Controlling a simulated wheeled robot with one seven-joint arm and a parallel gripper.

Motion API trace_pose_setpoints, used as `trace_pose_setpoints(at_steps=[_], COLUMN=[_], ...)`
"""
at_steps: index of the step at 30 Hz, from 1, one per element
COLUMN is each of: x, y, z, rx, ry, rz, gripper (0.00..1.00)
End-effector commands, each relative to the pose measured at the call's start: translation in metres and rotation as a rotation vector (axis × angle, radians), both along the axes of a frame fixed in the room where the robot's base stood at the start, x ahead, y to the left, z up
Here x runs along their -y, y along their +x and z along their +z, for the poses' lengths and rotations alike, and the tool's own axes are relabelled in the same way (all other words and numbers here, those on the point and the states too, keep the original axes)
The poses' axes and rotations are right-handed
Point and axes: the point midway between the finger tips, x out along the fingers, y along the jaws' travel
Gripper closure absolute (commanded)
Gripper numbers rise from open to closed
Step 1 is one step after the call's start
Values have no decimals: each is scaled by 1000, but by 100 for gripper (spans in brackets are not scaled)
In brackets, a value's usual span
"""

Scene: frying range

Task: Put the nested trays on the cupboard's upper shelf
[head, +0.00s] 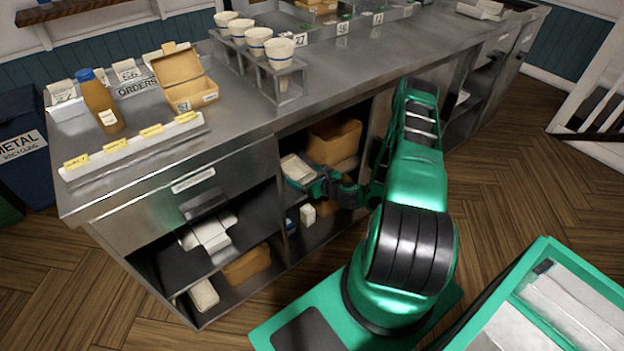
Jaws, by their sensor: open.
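The counter's open cupboard (285,140) has an upper and a lower level. A pale, shallow tray stack (297,167) is at the upper level, at the left of the middle opening; I cannot count its layers. My gripper (318,182) is open at the right end of these trays, reaching into the opening. The fingertips are small and dark, and I cannot tell whether they touch the trays. My wrist hides part of the shelf edge.
A brown box (334,140) stands beside the trays at the upper level. A small white carton (308,214) sits below. White containers (208,235) lie in the left bay. The countertop holds a bottle (102,103), an open box (184,82) and several cups (279,50).

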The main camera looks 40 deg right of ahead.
Motion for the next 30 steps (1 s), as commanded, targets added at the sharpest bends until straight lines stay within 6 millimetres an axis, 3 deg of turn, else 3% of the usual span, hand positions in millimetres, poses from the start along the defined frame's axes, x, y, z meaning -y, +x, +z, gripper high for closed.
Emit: trace_pose_setpoints(at_steps=[3, 10, 30], x=[1, 2, 2], y=[-22, -46, -51], z=[8, 18, 21], rx=[-2, -2, 0], ry=[5, 2, 0], rz=[-3, -1, -1], gripper=[7, 7, 7])
